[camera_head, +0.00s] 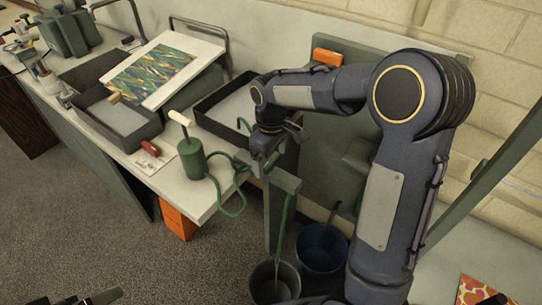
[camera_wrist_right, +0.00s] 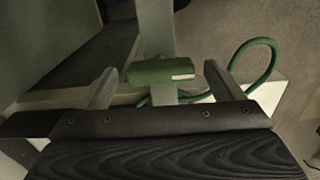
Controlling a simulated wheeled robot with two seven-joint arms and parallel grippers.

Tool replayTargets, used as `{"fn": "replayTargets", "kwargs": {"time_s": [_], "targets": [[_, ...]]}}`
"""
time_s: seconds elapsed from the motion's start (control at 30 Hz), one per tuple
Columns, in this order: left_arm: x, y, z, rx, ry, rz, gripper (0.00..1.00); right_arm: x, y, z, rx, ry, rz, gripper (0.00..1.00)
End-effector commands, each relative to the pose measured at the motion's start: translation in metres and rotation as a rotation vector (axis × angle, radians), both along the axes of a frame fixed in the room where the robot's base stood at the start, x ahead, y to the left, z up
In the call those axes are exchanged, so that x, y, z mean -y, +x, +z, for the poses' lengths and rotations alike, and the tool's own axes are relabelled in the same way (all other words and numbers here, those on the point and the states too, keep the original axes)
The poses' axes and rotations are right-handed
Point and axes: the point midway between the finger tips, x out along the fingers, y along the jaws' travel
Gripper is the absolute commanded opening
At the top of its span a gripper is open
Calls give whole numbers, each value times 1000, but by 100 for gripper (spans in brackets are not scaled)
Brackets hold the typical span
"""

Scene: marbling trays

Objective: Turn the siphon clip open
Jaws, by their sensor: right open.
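The siphon clip (camera_wrist_right: 150,74) seems to be the short green block with a pale mark at its right end in the wrist view. It lies crosswise in front of a grey-green upright post. My right gripper (camera_wrist_right: 160,76) is open, with one finger on each side of the clip and gaps showing. In the head view my right gripper (camera_head: 268,150) is at the top of the post (camera_head: 282,182), and I cannot make out the clip there. A green hose (camera_head: 240,203) loops beside it. A dark part at the bottom left may be my left gripper (camera_head: 90,298), mostly cut off.
A green pump bottle (camera_head: 192,158) stands near the table's edge. A grey bucket (camera_head: 262,286) and a blue bucket (camera_head: 323,238) stand below the post. Trays and a marbled sheet (camera_head: 150,74) are farther back at left. The floor at left is clear.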

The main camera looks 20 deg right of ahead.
Motion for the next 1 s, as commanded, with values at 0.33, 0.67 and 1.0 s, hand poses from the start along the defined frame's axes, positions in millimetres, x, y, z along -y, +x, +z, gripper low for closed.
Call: {"fn": "replayTargets", "kwargs": {"time_s": [0.33, 0.67, 1.0], "targets": [[0, 0, 0, 0, 0, 0, 84, 0, 1, 36, 5, 2, 0, 87], [0, 0, 0, 0, 0, 0, 84, 0, 0, 76, 1, 0, 0, 87], [0, 0, 0, 0, 0, 0, 84, 0, 0, 78, 0, 0, 0, 87]]}}
